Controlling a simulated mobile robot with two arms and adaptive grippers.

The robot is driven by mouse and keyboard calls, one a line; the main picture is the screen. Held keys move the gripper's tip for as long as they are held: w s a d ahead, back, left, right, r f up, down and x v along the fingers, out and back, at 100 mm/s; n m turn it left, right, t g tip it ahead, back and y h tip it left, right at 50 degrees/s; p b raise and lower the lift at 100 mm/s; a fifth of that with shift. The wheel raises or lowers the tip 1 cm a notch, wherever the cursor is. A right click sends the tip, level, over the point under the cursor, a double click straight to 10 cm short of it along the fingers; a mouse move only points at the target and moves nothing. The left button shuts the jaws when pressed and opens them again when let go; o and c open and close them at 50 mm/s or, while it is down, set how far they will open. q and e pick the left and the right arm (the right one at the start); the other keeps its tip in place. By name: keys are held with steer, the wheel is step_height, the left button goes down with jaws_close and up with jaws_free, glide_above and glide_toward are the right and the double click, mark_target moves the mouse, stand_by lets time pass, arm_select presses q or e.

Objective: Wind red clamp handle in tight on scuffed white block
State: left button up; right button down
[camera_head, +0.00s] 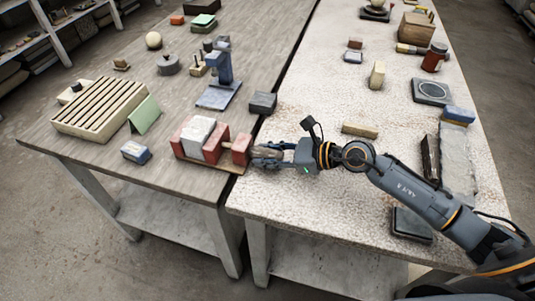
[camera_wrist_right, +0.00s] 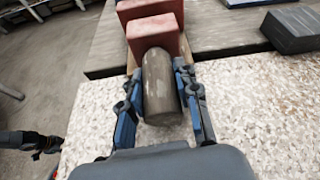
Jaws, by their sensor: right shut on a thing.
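The red clamp (camera_head: 212,149) lies on the wooden table near its front right corner, with the scuffed white block (camera_head: 196,133) between its red jaws. In the right wrist view, red clamp blocks (camera_wrist_right: 153,33) stand ahead at the top. A grey-brown cylindrical handle (camera_wrist_right: 162,90) sticks out from the nearest one towards me. My right gripper (camera_head: 257,154) reaches in from the right. In the wrist view its fingers (camera_wrist_right: 160,72) lie on both sides of the handle, shut on it. The white block is hidden there.
A dark block (camera_head: 263,103) sits just behind the clamp, and a small blue block (camera_head: 136,152) to its left. A slatted cream box (camera_head: 98,108) and a blue stand (camera_head: 218,90) are further off.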

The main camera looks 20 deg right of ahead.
steer(key=shift+f+m+g+y, duration=0.15)
steer(key=shift+m+g+y, duration=0.35)
steer(key=shift+m, duration=0.5)
steer(key=shift+s+m+g+y+b, duration=0.1)
steer(key=shift+m+g+y+b, duration=0.45)
steer(key=shift+m, duration=0.75)
steer(key=shift+g, duration=0.25)
steer(key=c, duration=1.2)
jaws_free()
